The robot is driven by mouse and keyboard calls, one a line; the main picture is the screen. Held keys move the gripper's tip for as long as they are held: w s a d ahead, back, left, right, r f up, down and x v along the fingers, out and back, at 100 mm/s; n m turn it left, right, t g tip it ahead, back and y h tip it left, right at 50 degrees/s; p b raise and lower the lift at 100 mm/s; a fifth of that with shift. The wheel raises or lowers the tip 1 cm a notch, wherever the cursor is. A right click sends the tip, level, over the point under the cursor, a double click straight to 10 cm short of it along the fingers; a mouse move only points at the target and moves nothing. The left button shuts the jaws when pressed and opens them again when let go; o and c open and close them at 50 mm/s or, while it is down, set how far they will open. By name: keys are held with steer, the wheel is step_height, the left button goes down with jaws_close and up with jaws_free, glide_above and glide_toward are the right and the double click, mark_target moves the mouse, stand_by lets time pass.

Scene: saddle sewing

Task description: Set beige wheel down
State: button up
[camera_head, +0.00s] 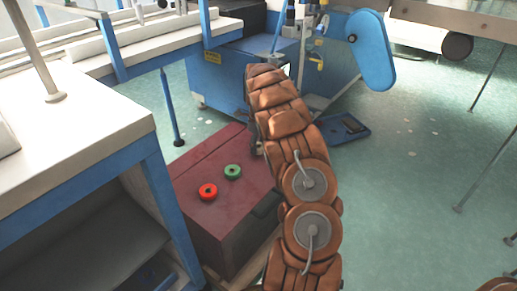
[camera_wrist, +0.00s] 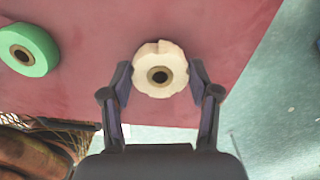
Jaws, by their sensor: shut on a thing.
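The beige wheel (camera_wrist: 148,60) is a pale ring with a dark centre hole. In the wrist view it sits between the two fingers of my gripper (camera_wrist: 160,82), which is shut on it. Behind it is the dark red top of a box (camera_wrist: 100,18); I cannot tell whether the wheel touches that top. In the head view my brown arm hides the wheel and most of my gripper (camera_head: 257,146) at the right side of the red box (camera_head: 195,165).
A red wheel (camera_head: 208,191) and a green wheel (camera_head: 233,172) lie on the box top. The green one also shows in the wrist view (camera_wrist: 28,50). A white worktable (camera_head: 75,125) stands at left. A blue machine (camera_head: 222,80) stands behind. Open floor (camera_head: 410,170) lies at right.

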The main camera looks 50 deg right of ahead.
steer(key=shift+f, duration=0.55)
steer(key=shift+f, duration=0.15)
steer(key=o, duration=1.3)
